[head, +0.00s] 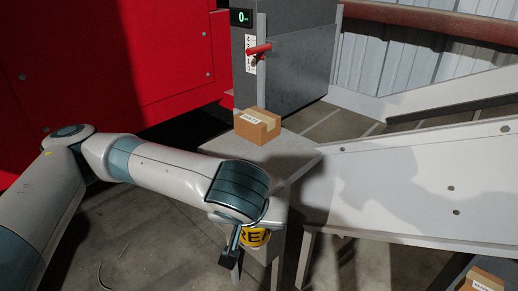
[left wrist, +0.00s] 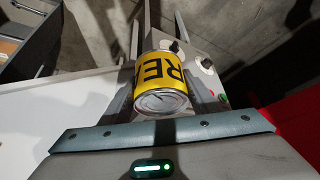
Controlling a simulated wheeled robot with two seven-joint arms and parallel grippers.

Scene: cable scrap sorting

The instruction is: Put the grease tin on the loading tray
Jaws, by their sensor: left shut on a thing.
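The grease tin (head: 257,237) is yellow with black lettering, and its upper part is hidden by my wrist in the head view. In the left wrist view the tin (left wrist: 160,82) shows its yellow label and bare metal end. My left gripper (head: 244,247) is shut on the tin and holds it at the near end of a grey, flat tray-like surface (head: 290,150). I cannot tell how high the tin is above what lies below. My right gripper is not in view.
A cardboard box (head: 257,126) sits on the grey surface, before a grey machine (head: 290,65) with a red handle (head: 258,49) and a display. A white sloping chute (head: 420,185) lies to the right. A red cabinet (head: 110,70) stands at the left. Another box (head: 482,281) is low right.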

